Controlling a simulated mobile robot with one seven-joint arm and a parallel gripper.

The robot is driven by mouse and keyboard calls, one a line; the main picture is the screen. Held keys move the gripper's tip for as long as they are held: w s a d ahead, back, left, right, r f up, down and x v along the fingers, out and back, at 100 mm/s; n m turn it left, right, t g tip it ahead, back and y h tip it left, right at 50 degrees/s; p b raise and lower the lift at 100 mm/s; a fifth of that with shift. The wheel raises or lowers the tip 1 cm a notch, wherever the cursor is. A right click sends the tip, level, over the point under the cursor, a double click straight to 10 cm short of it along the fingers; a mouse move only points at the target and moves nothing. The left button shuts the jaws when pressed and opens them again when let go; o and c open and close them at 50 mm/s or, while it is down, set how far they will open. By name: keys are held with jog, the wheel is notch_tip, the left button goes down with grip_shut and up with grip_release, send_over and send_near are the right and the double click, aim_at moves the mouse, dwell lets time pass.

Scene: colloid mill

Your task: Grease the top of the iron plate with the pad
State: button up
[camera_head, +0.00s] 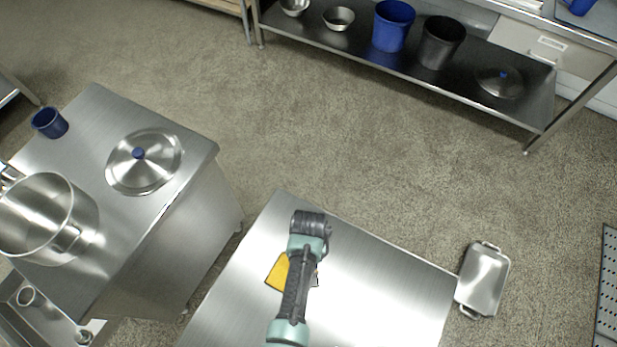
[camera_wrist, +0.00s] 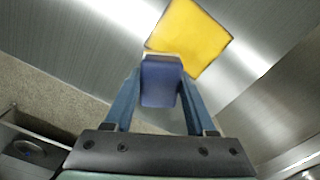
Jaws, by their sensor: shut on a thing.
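A yellow square with a thin dark edge, seemingly the iron plate (camera_head: 277,272), lies on the steel table, partly hidden by my arm. In the wrist view the plate (camera_wrist: 191,38) shows just beyond my fingertips, its top an even yellow. My gripper (camera_wrist: 160,85) is shut on a blue-purple block, seemingly the pad (camera_wrist: 160,80). The pad overlaps the plate's near edge in the picture; I cannot tell whether they touch. The fingers are hidden beneath my arm in the head view.
The steel table (camera_head: 375,285) is otherwise bare. A steel tray (camera_head: 483,280) lies beyond its right edge. At left a cabinet bears a pot (camera_head: 45,220), a lid (camera_head: 143,165) and a blue cup (camera_head: 49,122). A shelf (camera_head: 470,90) with buckets and bowls stands at the back.

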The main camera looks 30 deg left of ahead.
jog(key=shift+r+p, duration=0.8)
jog(key=shift+r, duration=0.5)
jog(key=shift+d, duration=0.1)
